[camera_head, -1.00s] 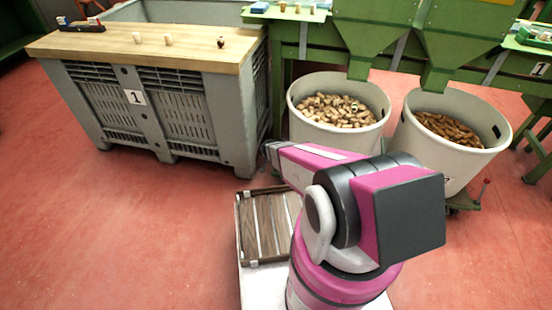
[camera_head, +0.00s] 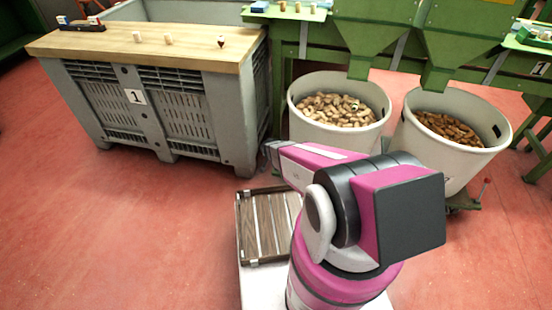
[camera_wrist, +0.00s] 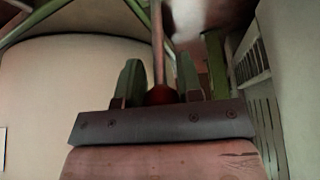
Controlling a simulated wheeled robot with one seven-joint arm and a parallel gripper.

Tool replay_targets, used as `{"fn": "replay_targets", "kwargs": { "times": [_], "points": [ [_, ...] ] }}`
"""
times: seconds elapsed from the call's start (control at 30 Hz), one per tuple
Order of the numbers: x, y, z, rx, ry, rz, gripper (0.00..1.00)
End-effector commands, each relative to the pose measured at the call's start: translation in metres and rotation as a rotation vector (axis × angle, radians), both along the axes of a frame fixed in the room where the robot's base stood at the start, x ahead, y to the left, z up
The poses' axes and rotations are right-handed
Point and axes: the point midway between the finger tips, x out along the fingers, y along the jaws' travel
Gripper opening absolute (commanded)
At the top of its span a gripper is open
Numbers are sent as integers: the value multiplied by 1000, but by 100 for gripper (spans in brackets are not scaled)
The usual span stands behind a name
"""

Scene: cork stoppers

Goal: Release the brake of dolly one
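Dolly one is not clearly seen in the camera_head view; my arm covers the floor under the left bin (camera_head: 335,137). In the camera_wrist view, a thin brake lever (camera_wrist: 158,45) ends in a red knob (camera_wrist: 161,95). My gripper (camera_wrist: 160,78) has one finger on each side of the knob, with the knob between them low near the palm. The fingers stand apart, but I cannot tell whether they press on the knob.
A second cork bin (camera_head: 455,140) stands to the right on a green dolly (camera_head: 462,204) with its own red-knobbed lever (camera_head: 487,181). A grey crate (camera_head: 170,110) with a wooden top stands left. A slatted wooden box (camera_head: 262,228) lies in front. Floor at left is clear.

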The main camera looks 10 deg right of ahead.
Motion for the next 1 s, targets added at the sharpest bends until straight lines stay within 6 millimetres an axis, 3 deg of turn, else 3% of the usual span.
{"fn": "replay_targets", "kwargs": {
  "times": [0.03,0.1,0.53,1.0],
  "points": [
    [0,-1,-4,0,6,-4,40],
    [0,-1,-4,0,5,-4,54],
    [-4,2,6,0,1,0,54],
    [-36,21,75,-1,2,-1,54]
  ]
}}
